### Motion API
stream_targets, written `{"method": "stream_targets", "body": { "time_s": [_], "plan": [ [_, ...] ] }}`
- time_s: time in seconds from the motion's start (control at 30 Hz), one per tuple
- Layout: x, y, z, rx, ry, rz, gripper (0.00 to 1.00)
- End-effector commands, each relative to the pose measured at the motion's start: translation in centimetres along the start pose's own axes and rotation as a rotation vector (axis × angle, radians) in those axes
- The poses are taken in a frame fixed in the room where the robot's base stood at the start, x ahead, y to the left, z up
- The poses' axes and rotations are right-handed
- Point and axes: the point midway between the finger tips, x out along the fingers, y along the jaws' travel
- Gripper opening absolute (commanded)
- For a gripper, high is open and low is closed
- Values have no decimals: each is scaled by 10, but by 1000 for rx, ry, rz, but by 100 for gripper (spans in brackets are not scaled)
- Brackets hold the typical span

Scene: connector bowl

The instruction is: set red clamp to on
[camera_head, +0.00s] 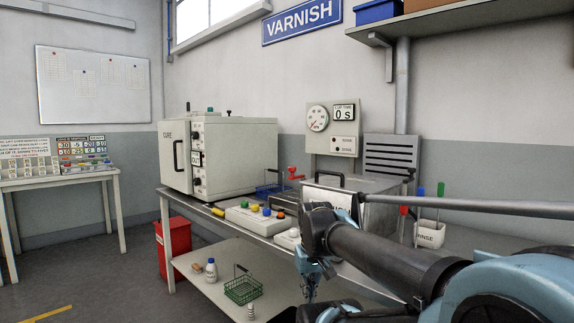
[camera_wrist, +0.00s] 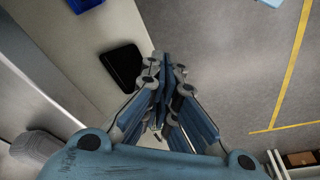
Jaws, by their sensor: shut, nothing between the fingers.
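A small red part (camera_head: 295,173), which looks like the red clamp, stands at the back of the bench, just right of the blue wire basket (camera_head: 270,188). It is too small to tell which setting it is in. My gripper (camera_head: 309,287) hangs low in front of the bench, well to the near side of the red part and apart from it. In the wrist view my gripper (camera_wrist: 166,66) has its fingers together with nothing between them. The red part does not show clearly in the wrist view.
The bench (camera_head: 190,207) holds a cure oven (camera_head: 235,150), a panel with coloured knobs (camera_head: 248,219) and a rinse container (camera_head: 429,233). The lower shelf has a green basket (camera_head: 243,289). A red bin (camera_head: 174,249) stands at the left. Open floor (camera_head: 95,275) lies left.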

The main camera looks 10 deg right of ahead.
Motion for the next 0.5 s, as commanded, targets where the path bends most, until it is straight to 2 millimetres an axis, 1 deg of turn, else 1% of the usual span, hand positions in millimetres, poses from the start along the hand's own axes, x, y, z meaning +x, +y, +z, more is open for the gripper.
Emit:
{"method": "stream_targets", "body": {
  "time_s": [0.03, 0.07, 0.1, 0.17, 0.2, 0.27, 0.3, 0.47, 0.5],
  "plan": [
    [-15, -10, -16, -20, 0, -6, 0],
    [-25, -12, -26, -35, 0, -11, 0],
    [-38, -13, -40, -58, 1, -18, 0],
    [-59, -14, -62, -94, 2, -29, 0],
    [-73, -14, -77, -119, 3, -36, 0],
    [-93, -14, -100, -154, 6, -48, 0],
    [-106, -14, -115, -178, 7, -55, 0],
    [-155, -12, -176, -274, 17, -83, 0],
    [-166, -11, -192, -297, 20, -91, 0]
  ]
}}
